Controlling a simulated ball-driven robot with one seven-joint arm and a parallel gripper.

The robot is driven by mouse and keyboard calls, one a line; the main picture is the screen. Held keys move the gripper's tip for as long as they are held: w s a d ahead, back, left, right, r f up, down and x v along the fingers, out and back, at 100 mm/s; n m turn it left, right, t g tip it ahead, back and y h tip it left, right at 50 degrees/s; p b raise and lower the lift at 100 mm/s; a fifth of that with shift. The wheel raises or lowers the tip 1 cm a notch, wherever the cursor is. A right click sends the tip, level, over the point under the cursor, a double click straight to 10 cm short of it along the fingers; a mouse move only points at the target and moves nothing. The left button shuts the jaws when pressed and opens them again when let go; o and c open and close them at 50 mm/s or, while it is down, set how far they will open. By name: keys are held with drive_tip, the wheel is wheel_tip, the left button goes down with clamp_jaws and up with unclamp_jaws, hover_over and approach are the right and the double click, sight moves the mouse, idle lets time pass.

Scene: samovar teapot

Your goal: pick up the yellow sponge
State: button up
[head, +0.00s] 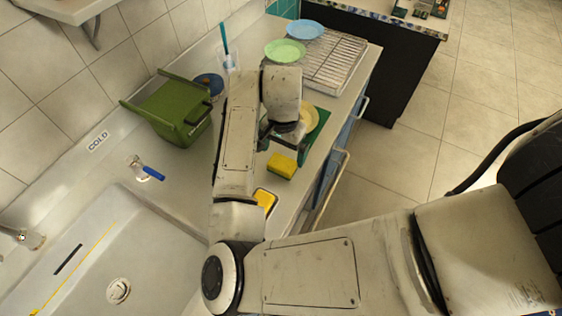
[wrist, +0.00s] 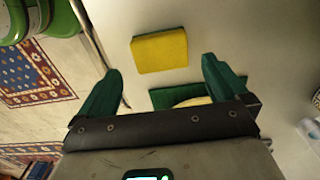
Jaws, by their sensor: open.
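The yellow sponge (head: 281,166) lies on the counter near its front edge, just below my gripper (head: 284,148) in the head view. In the wrist view the sponge (wrist: 160,49) shows its yellow face and a thin darker edge, lying slightly tilted in the picture. My gripper (wrist: 161,66) has its two green fingers spread wide, with the sponge between and beyond their tips. Nothing is held. My wrist hides part of the counter around the gripper in the head view.
A green board (head: 321,124) with a yellow plate (head: 308,118) lies close behind the gripper. Another yellow item (head: 265,199) is partly hidden by my arm. A green bin (head: 174,112), a wire rack (head: 335,62) and a sink (head: 80,265) stand around.

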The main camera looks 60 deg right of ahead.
sight(282, 163)
drive_tip(key=shift+a+f+p, duration=0.1)
drive_tip(key=shift+f+p, duration=0.65)
drive_tip(key=shift+f, duration=2.25)
drive_tip(key=shift+c, duration=0.2)
drive_tip(key=c, duration=0.8)
drive_tip(key=shift+r, duration=0.1)
